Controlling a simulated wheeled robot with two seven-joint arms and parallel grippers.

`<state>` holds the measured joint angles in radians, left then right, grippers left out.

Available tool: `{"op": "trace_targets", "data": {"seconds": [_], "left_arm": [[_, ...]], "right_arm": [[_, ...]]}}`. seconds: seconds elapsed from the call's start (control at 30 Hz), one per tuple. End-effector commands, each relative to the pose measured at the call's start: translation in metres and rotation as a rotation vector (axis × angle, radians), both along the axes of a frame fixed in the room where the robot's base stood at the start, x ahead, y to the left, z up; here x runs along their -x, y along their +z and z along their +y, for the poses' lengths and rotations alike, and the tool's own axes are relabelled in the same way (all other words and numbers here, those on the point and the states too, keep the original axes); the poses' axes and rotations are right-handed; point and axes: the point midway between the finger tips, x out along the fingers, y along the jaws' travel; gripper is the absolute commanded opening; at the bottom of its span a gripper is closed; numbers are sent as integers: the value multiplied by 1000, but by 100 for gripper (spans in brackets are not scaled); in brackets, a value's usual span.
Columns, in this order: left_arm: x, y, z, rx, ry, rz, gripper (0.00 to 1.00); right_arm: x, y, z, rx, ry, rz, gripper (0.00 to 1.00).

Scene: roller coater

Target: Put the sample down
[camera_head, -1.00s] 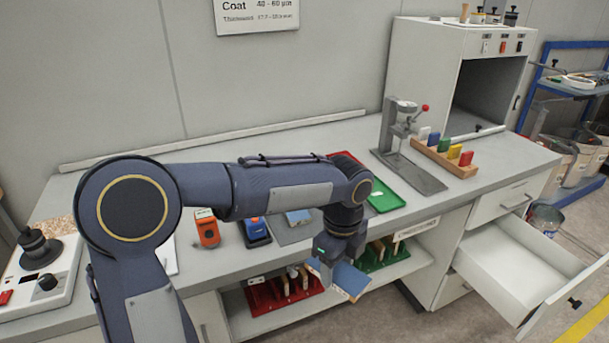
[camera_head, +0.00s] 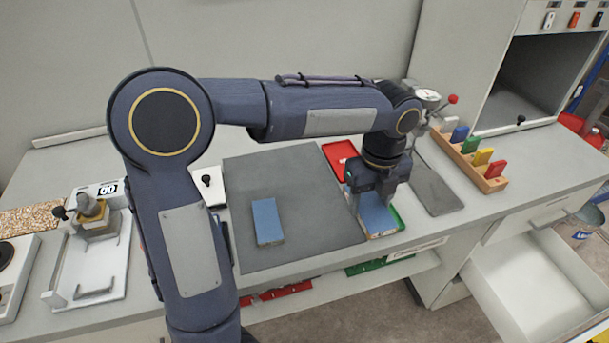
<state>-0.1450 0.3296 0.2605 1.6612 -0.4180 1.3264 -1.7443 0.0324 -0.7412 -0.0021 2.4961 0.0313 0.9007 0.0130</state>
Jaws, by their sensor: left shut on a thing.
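My left gripper (camera_head: 372,190) is shut on a blue rectangular sample (camera_head: 377,217) at the right side of the bench. The sample is over the green tray (camera_head: 398,215), which is mostly hidden beneath it. I cannot tell whether the sample touches the tray. A second blue sample (camera_head: 267,221) lies flat on the dark grey mat (camera_head: 300,175), left of the gripper. A red tray (camera_head: 337,152) sits behind the green one, partly covered by my arm. My right gripper is not in view.
A stand with a red knob (camera_head: 453,99) is behind the gripper. A wooden rack (camera_head: 490,184) with coloured blocks stands to its right. An open drawer (camera_head: 530,280) juts out at lower right. The mat has free room around its sample.

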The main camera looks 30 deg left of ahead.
Motion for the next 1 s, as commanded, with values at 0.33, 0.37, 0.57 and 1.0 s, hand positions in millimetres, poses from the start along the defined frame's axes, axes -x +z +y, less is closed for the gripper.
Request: {"op": "trace_targets", "data": {"seconds": [0.33, 0.37, 0.57, 1.0], "left_arm": [[-11, -23, 59, -1, 9, 3, 30], [-12, -27, 66, -1, 8, 3, 30], [-19, -59, 106, 0, 5, 6, 30], [-25, -106, 138, 0, 1, 4, 30]], "right_arm": [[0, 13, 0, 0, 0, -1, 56], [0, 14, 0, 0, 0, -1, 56], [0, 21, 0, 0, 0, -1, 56], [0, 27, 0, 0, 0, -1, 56]]}}
